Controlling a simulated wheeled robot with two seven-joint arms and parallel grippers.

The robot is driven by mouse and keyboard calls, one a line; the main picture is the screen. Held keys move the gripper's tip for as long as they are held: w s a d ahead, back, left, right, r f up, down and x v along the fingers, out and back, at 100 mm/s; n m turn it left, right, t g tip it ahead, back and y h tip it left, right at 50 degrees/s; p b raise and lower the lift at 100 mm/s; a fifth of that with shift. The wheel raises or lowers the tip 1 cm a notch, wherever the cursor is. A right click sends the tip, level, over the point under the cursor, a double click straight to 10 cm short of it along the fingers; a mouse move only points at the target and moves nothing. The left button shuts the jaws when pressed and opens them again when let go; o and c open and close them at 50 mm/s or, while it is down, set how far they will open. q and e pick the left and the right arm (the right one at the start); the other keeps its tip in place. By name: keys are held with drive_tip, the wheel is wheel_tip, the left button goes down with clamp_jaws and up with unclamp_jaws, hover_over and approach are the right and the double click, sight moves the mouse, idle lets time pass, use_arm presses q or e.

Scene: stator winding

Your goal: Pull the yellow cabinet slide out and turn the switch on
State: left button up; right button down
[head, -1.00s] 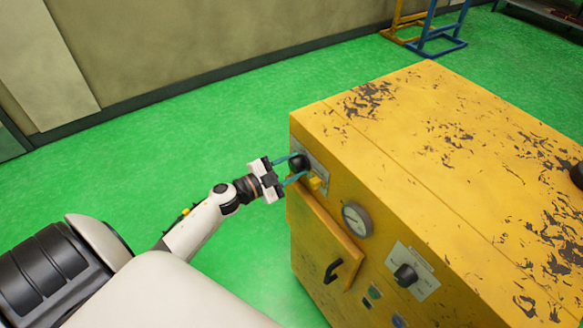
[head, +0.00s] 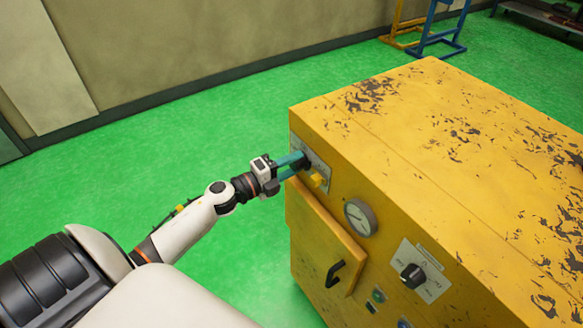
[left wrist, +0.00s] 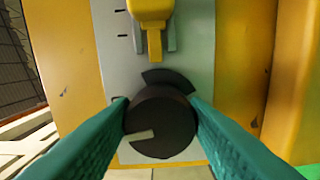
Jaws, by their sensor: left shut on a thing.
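My left gripper (head: 294,165) reaches the upper left of the yellow cabinet's front (head: 283,262). Its teal fingers are shut on a round black switch knob (left wrist: 160,125). In the left wrist view the fingers press on both sides of the knob, whose pale mark points to the lower left. In the head view the fingers mostly hide the knob. The yellow slide (head: 318,181) sits just beside the knob on the same pale plate. It also shows at the top of the left wrist view (left wrist: 150,14), apart from the fingers, and sticks out from the plate. My right gripper is out of view.
The cabinet front also carries a gauge (head: 360,216), another black knob (head: 412,276) on a pale plate and a panel with a black handle (head: 335,273). The green floor (head: 150,170) left of the cabinet is clear. A blue stand (head: 437,42) is far behind.

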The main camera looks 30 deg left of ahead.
use_arm(q)
drive_tip(key=shift+f+m+b, duration=0.15)
drive_tip(key=shift+m+b, duration=0.2)
drive_tip(key=shift+m, duration=0.45)
drive_tip(key=o, duration=1)
drive_tip(key=shift+c, duration=0.2)
drive_tip(key=b+v, duration=0.3)
drive_tip(key=v, duration=0.9)
